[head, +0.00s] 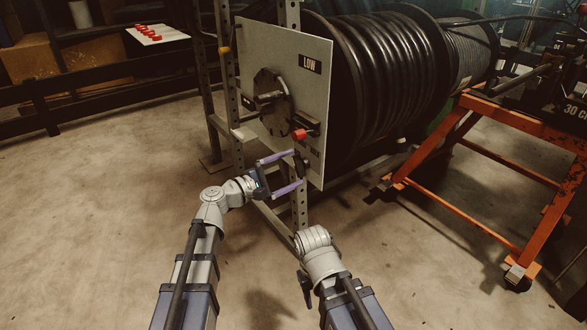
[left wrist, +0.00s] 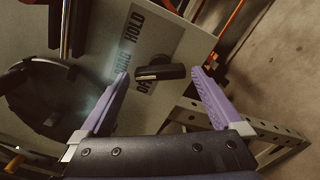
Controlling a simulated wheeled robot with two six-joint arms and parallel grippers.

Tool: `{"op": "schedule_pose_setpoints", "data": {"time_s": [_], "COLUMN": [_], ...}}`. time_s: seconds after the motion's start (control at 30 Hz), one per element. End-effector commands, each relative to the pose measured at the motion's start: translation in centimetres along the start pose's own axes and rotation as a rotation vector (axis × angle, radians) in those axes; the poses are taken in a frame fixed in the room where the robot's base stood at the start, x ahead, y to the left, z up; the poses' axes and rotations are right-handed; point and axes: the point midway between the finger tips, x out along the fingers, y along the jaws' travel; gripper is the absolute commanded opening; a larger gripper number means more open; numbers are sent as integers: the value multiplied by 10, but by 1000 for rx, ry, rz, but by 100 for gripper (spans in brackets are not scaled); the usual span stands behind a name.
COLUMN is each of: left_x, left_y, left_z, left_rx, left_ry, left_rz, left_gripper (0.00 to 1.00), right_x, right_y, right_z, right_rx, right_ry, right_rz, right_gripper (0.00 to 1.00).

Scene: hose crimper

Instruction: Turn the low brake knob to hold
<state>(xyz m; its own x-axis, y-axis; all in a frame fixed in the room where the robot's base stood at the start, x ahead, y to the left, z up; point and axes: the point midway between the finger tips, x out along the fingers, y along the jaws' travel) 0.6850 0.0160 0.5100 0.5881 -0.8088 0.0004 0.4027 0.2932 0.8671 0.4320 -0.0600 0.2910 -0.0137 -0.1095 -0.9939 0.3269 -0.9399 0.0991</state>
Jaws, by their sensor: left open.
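The low brake knob (left wrist: 162,73) is a black bar-shaped knob on the grey panel (left wrist: 100,110) of the hose reel. In the left wrist view, its bar lies crosswise beside a label strip (left wrist: 133,45) with HOLD at the top and OFF lower down. The bar's left end faces the strip's middle-to-lower part; the exact setting is hard to read. My left gripper (left wrist: 163,82) is open, with a purple finger on each side of the knob and gaps showing. In the head view, the left gripper (head: 297,168) is at the panel's lower right corner. My right gripper does not show.
A perforated metal post (head: 299,208) stands below. An orange cart (head: 470,110) is at right. Open floor lies at left.

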Motion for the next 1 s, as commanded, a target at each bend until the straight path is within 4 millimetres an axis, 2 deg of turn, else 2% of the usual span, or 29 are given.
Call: {"op": "schedule_pose_setpoints", "data": {"time_s": [0.17, 0.47, 1.0], "left_x": [13, 15, 14], "left_y": [0, 0, 0], "left_z": [0, 0, 0], "left_rx": [0, 1, 1], "left_ry": [-1, 0, 0], "left_rz": [-1, 0, -1], "left_gripper": [100, 100, 40], "right_x": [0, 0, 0], "right_y": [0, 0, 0], "right_z": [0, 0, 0], "right_rx": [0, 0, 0], "right_ry": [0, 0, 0], "right_rz": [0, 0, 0], "right_gripper": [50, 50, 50]}}
